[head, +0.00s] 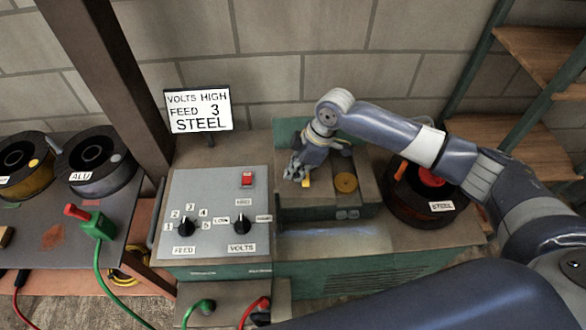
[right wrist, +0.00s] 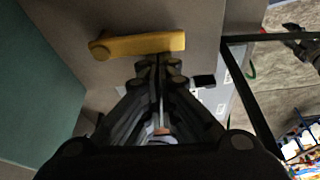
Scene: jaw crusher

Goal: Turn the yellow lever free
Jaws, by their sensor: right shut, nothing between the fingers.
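The yellow lever (right wrist: 138,45) lies across the upper part of the right wrist view, on a grey-brown surface. In the head view only a small yellow bit of it (head: 306,182) shows below my right gripper. My right gripper (head: 296,172) is over the machine's recessed bay. In the wrist view its fingers (right wrist: 160,62) are shut together, empty, with the tips close to the lever's lower edge, near its right end. I cannot tell whether they touch it. My left gripper is not in view.
A brass knob (head: 346,182) sits right of the gripper. The STEEL spool (head: 428,200) stands further right. The control panel (head: 215,215) with dials and a red switch is at left. A sign (head: 198,111) stands behind it. A shelf rack (head: 520,140) is at the right.

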